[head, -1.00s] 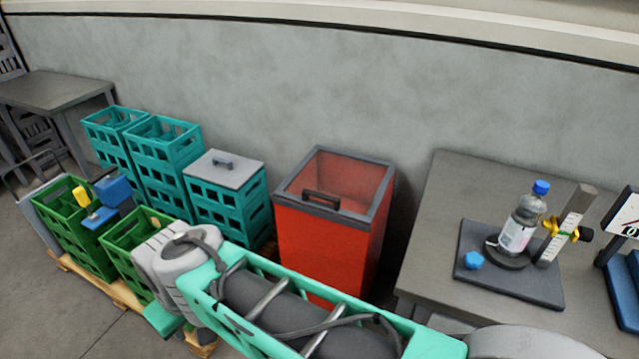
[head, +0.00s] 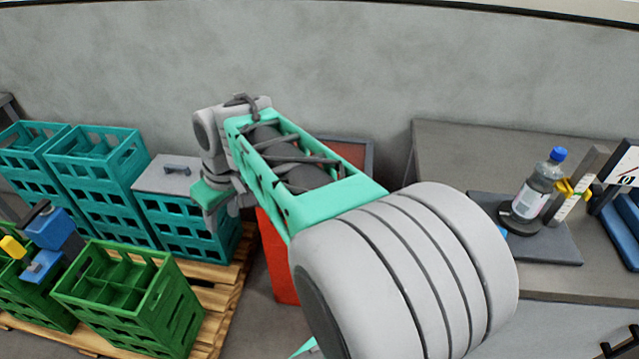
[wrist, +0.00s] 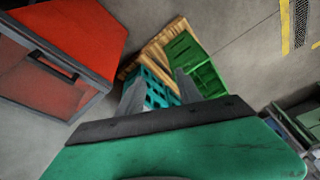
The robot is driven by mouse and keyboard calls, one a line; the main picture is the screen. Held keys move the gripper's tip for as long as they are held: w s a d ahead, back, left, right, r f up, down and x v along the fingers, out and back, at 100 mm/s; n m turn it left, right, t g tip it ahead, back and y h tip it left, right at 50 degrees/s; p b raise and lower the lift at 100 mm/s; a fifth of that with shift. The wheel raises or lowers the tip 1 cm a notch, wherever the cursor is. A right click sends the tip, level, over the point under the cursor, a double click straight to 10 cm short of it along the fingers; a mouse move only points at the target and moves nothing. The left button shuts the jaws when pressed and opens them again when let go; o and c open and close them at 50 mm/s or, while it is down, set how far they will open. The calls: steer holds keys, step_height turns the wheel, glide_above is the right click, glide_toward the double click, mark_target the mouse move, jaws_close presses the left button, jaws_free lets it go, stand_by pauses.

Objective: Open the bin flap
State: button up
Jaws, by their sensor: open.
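The red bin (wrist: 75,25) is at the left of the wrist view. Its top has a dark grey frame (wrist: 97,82) and a dark bar handle (wrist: 54,65) beside the front edge. The flap (wrist: 35,85) seems to lie flat within the frame, with a reddish see-through look. In the head view my arm hides most of the bin (head: 278,262); only part of its front and a rear corner show. My gripper (wrist: 160,90) is open and empty, to the right of the handle and apart from it. In the head view its fingers are mostly hidden.
Teal crates (head: 100,165), one with a grey lid (head: 165,178), stand left of the bin. Green crates (head: 130,295) stand on a wooden pallet (head: 222,300) in front of them. A grey table (head: 455,150) with a bottle (head: 537,190) is on the right.

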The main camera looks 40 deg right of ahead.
steer(key=w+d+f+n, duration=0.1)
steer(key=w+d+f, duration=0.15)
steer(key=d, duration=0.45)
steer(key=w+d+f+n+y, duration=0.1)
steer(key=w+d, duration=0.2)
steer(key=d, duration=0.5)
steer(key=w+d+f+n, duration=0.1)
steer(key=w+d+f, duration=0.15)
steer(key=d, duration=0.45)
steer(key=s+d+f, duration=0.1)
steer(key=d, duration=0.3)
steer(key=s+d+f+n+b, duration=0.1)
steer(key=d, duration=0.2)
steer(key=s+d+f+n, duration=0.1)
steer(key=d+f, duration=0.1)
steer(key=d, duration=0.2)
steer(key=shift+d+y, duration=0.35)
steer(key=shift+y, duration=0.05)
steer(key=b+x, duration=0.1)
steer(key=x, duration=0.6)
steer(key=shift+d+f, duration=0.1)
steer(key=shift+f, duration=0.1)
steer(key=shift+w+f, duration=0.15)
steer(key=shift+f, duration=0.05)
steer(key=shift+t, duration=0.3)
steer(key=shift+c, duration=0.3)
jaws_close()
